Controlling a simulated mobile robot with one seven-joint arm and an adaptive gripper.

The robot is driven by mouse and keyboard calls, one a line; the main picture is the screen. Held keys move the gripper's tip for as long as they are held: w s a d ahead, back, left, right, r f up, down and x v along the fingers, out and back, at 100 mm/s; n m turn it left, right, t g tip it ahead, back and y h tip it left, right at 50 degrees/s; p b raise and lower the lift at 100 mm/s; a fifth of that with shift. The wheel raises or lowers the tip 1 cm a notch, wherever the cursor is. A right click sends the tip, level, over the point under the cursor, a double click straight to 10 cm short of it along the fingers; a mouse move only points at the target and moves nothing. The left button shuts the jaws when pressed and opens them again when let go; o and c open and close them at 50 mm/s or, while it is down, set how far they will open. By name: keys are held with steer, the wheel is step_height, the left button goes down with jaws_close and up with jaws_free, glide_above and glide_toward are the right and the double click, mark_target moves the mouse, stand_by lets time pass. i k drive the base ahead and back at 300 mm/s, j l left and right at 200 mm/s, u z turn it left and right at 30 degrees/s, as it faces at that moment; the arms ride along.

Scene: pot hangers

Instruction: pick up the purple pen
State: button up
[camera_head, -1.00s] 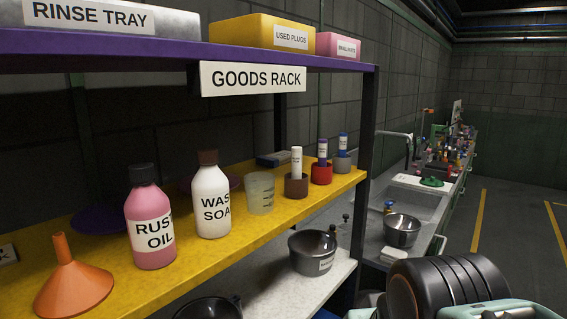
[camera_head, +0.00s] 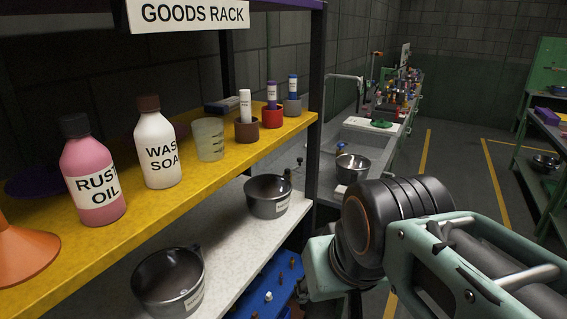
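A purple-topped marker-like piece with a white label, which looks like the purple pen (camera_head: 272,93), stands upright in a small red cup (camera_head: 272,117). The cup is near the far right end of the yellow shelf (camera_head: 130,218). A white one (camera_head: 245,104) stands in a brown cup to its left, and a blue-topped one (camera_head: 293,87) in a grey cup to its right. My arm shows at the lower right, well apart from the pen. I see no fingertips of my gripper.
Pink rust oil (camera_head: 92,170) and white wash soap (camera_head: 157,145) bottles, an orange funnel (camera_head: 22,245) and a clear beaker (camera_head: 209,140) share the shelf. A dark rack post (camera_head: 315,110) stands right of the cups. Dark pots (camera_head: 268,197) sit on the lower shelf.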

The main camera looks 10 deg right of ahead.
mark_target(272, 94)
steer(key=u, duration=0.3)
steer(key=i+l+u, duration=0.1)
steer(key=l+u, duration=0.5)
steer(key=u, duration=0.25)
steer(key=l+u, duration=0.35)
steer(key=l, duration=0.4)
steer(key=l+u, duration=0.1)
steer(key=l, duration=0.3)
steer(key=k+l, duration=0.15)
steer(key=l, duration=0.25)
steer(key=i+u, duration=0.05)
